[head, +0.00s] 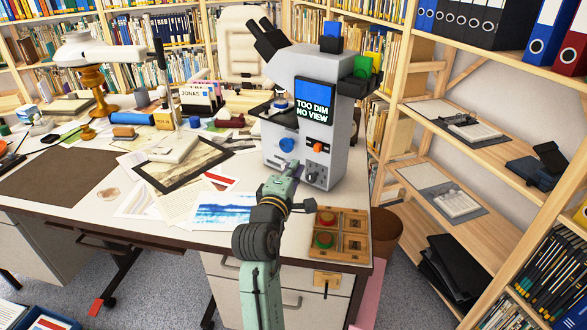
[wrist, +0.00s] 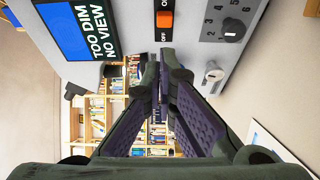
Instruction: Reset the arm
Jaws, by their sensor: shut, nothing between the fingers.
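My gripper (head: 289,167) is in front of the lower body of a grey microscope (head: 295,120) on the desk. In the wrist view my gripper (wrist: 160,62) has its purple-padded fingers together at the tips, with nothing between them. The microscope's screen (head: 314,101) reads "TOO DIM NO VIEW". The wrist view shows the orange switch (wrist: 164,19) between OFF and ON labels, and a numbered dial (wrist: 232,28) close to the fingertips. I cannot tell whether the fingers touch the microscope. My green arm reaches up from the bottom of the head view.
The desk (head: 215,240) holds papers, a framed print (head: 185,163) and a wooden box (head: 340,236) with red and green pieces, right of my arm. A lamp-like instrument (head: 95,52) stands at the left. Wooden shelves (head: 480,140) rise at the right.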

